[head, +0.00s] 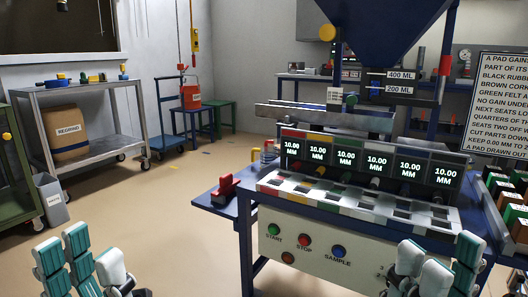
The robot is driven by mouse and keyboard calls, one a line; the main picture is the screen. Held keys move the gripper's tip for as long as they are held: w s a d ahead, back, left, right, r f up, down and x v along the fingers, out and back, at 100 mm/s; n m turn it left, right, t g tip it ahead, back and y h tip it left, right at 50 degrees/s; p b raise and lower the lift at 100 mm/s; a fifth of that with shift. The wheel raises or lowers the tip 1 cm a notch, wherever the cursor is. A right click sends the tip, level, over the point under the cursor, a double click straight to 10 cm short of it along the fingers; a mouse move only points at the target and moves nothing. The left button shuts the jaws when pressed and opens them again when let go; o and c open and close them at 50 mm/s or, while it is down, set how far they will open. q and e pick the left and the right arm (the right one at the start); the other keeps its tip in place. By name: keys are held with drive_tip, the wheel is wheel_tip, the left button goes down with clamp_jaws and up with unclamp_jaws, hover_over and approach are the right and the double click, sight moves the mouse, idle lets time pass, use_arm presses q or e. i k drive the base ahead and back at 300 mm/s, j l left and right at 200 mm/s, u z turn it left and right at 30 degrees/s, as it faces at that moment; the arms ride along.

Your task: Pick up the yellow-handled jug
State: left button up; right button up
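I cannot clearly make out a yellow-handled jug. A small yellow upright piece (255,154) shows beside a pale shape at the back left of the blue bench, too small to tell whether it is the jug's handle. My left gripper (95,262), with teal and white fingers, is at the bottom left over the floor, its fingers apart and empty. My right gripper (424,266) is at the bottom right in front of the bench's panel, its fingers apart and empty. Both are well away from the yellow piece.
The blue bench (222,207) carries a machine with several "10.00 MM" displays (327,153) under a blue hopper (385,25). A red clamp-like part (224,187) sits on its left shelf. A metal cart (95,95) stands left. The floor between is clear.

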sight(267, 153)
drive_tip(key=i+j+z, duration=0.1)
drive_tip(key=z, duration=0.65)
drive_tip(key=i+j+z, duration=0.25)
drive_tip(key=j, duration=0.15)
drive_tip(key=j+z, duration=0.25)
drive_tip(key=j, duration=0.2)
drive_tip(key=i+j+z, duration=0.25)
drive_tip(key=j, duration=0.2)
drive_tip(key=j+z, duration=0.2)
drive_tip(key=j, duration=0.25)
drive_tip(key=i+j, duration=0.1)
drive_tip(key=j, duration=0.65)
drive_tip(key=i+j+z, duration=0.1)
drive_tip(key=j, duration=0.65)
drive_tip(key=i+j, duration=0.1)
drive_tip(key=j, duration=0.65)
drive_tip(key=i+l, duration=0.1)
drive_tip(key=l, duration=0.15)
drive_tip(key=z, duration=0.05)
